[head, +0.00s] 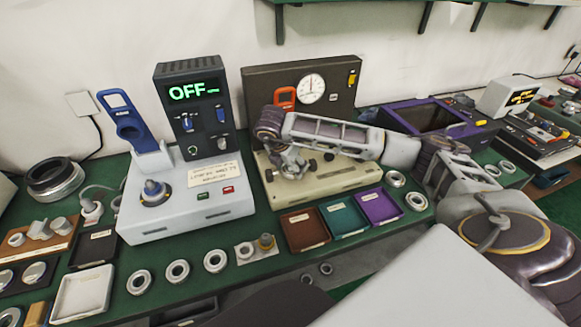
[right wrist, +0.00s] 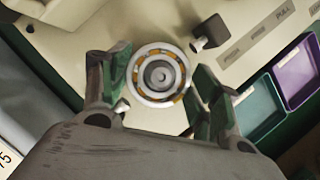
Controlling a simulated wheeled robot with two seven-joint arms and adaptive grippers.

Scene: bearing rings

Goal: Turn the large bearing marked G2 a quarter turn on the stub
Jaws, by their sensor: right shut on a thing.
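In the right wrist view a bearing (right wrist: 158,76), a pale ring with an orange-brown band, is seen end-on around a round grey stub (right wrist: 159,74). My right gripper (right wrist: 160,80) has its green-padded fingers on either side of the bearing and is shut on it. In the head view my right gripper (head: 292,164) is at the front of the cream bench unit (head: 340,182) and largely hides the bearing and stub. I cannot read a G2 mark. My left gripper is not in view.
Red (head: 304,229), teal (head: 343,217) and purple (head: 379,206) trays lie just in front of the unit. A dark knob (right wrist: 211,33) sticks out close to the right finger. A grey machine reading OFF (head: 187,205) stands to the left. Several loose rings lie along the bench front.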

